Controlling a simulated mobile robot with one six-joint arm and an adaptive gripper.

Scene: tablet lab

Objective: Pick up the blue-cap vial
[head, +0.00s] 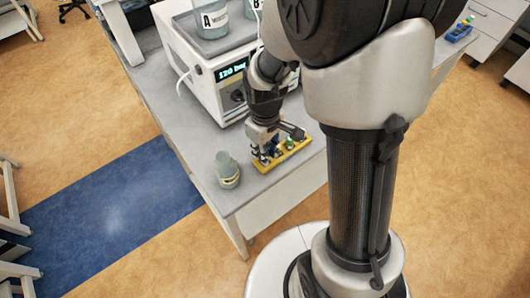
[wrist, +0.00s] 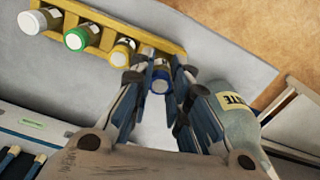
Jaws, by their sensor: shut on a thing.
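The blue-cap vial (wrist: 160,84) is between the fingers of my gripper (wrist: 158,95) in the wrist view, at the end of the yellow rack (wrist: 147,37). My gripper is shut on it. In the head view my gripper (head: 265,155) is low at the left part of the yellow rack (head: 290,160), and the fingers largely hide the blue-cap vial there. I cannot tell whether the vial's base is still in the rack. A yellow-cap vial (wrist: 122,50), a green-cap vial (wrist: 80,37) and a white-cap vial (wrist: 33,22) stand in the rack beside it.
A grey-green bottle (wrist: 236,108) with a label stands close to my fingers; it also shows in the head view (head: 227,172) near the bench corner. A white machine (head: 215,75) with a lit display stands behind my gripper. The bench (head: 195,135) is clear at the left.

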